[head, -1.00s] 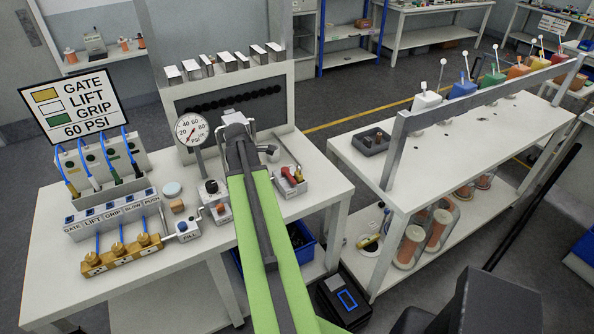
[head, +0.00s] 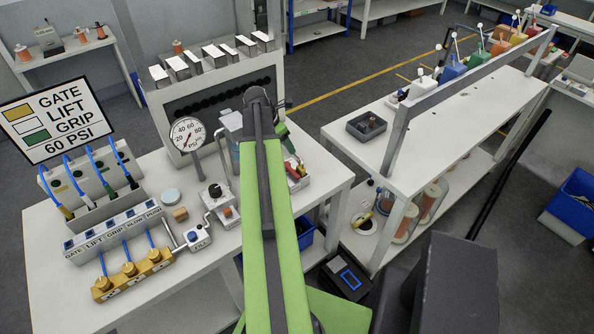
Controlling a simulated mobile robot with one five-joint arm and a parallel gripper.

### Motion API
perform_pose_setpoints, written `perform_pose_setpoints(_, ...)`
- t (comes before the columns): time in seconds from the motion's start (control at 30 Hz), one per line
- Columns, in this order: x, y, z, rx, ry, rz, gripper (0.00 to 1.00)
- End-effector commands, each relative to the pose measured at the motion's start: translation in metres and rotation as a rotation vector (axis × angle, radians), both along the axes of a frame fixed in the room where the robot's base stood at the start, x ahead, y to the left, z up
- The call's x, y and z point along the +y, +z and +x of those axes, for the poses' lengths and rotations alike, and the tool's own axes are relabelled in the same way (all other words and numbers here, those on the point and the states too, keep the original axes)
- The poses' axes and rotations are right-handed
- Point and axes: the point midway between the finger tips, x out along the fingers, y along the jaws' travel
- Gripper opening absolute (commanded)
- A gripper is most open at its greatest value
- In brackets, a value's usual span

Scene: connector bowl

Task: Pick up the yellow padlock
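I cannot make out a clear padlock shape. A small yellow block (head: 517,38) stands in the row of coloured pieces at the far end of the right bench. Another small yellow item (head: 360,205) lies on that bench's lower shelf, too small to identify. My green arm reaches over the left bench, its bend in front of the back panel. My gripper is mostly hidden behind the arm, and I cannot tell its fingers or whether it holds anything.
The left bench (head: 50,225) carries a pressure gauge (head: 187,134), a labelled valve block (head: 115,230), a brass manifold (head: 130,277) and a sign (head: 40,120). The right bench (head: 440,125) has a dark tray (head: 367,127) and a grey rail (head: 470,75). Its top is mostly clear.

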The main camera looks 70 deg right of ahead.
Motion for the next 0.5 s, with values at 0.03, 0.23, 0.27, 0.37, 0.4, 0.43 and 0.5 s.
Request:
perform_pose_setpoints(0.03,-0.002,-0.003,-0.003,0.000,-0.005,0.000,0.62)
perform_pose_setpoints(0.23,-0.015,-0.034,-0.017,0.000,-0.019,0.000,0.62)
perform_pose_setpoints(0.27,-0.017,-0.041,-0.019,0.000,-0.022,0.000,0.62)
perform_pose_setpoints(0.37,-0.026,-0.063,-0.025,-0.001,-0.026,-0.001,0.62)
perform_pose_setpoints(0.4,-0.030,-0.071,-0.028,-0.001,-0.027,-0.001,0.62)
perform_pose_setpoints(0.43,-0.032,-0.077,-0.030,-0.001,-0.028,0.000,0.62)
perform_pose_setpoints(0.5,-0.038,-0.091,-0.034,-0.001,-0.029,-0.001,0.62)
